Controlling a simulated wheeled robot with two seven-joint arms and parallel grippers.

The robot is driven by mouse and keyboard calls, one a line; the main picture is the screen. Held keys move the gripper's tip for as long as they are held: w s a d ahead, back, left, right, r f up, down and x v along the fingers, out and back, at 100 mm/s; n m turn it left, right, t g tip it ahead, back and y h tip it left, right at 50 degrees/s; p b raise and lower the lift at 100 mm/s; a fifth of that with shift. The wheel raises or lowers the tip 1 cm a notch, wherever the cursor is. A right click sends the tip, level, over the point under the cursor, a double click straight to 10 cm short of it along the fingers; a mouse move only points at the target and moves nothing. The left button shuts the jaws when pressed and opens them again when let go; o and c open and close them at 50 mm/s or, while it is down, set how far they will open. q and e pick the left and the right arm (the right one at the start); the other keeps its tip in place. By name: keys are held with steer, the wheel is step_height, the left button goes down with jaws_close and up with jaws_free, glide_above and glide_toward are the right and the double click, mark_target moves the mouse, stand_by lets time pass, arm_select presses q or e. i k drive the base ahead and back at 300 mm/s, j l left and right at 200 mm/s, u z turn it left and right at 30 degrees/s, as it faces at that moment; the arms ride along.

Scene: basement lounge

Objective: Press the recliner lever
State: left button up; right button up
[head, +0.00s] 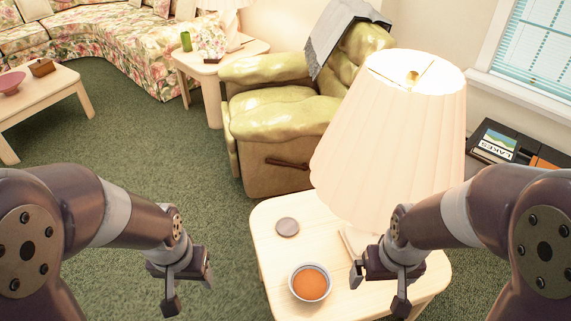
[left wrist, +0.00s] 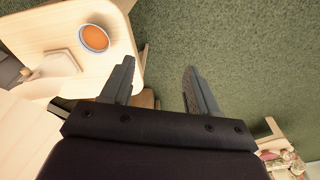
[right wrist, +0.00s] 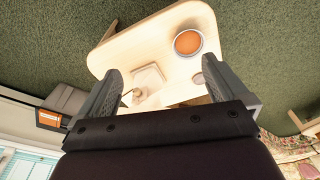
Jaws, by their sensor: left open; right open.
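The recliner (head: 275,108) is a yellow-green padded chair beyond the side table, in the middle of the head view. Its brown lever (head: 287,163) sticks out low on the side panel facing me. My left gripper (head: 190,301) is open and empty over the carpet, left of the side table and well short of the lever. My right gripper (head: 380,296) is open and empty above the side table's right part, near the lamp base. In the right wrist view the table shows between and beyond its fingers. Neither gripper touches the lever.
The side table (head: 262,232) carries a bowl of orange soup (head: 310,283), a round coaster (head: 287,227) and a large lamp (head: 395,140), which stands close to my right arm. Green carpet (head: 120,140) is free on the left. A coffee table (head: 50,100) and floral sofa (head: 110,40) are further back.

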mark_target(285, 164)
steer(key=j+z, duration=0.25)
steer(key=j, duration=1.55)
steer(key=i+j+z, duration=0.1)
steer(key=i+j, duration=0.2)
steer(key=i+j+z, duration=0.15)
steer(key=i+j, duration=0.15)
steer(key=j, duration=0.2)
steer(key=i+j+z, duration=0.1)
steer(key=i+j, duration=0.15)
steer(key=j, duration=0.15)
steer(key=i+j+z, duration=0.1)
steer(key=i+j, duration=0.2)
steer(key=j, duration=0.2)
steer(key=i+j+z, duration=0.1)
steer(key=i, duration=0.35)
steer(key=i+j+z, duration=0.1)
steer(key=i, duration=0.35)
steer(key=i+j, duration=0.2)
steer(key=i, duration=0.2)
steer(key=z, duration=0.05)
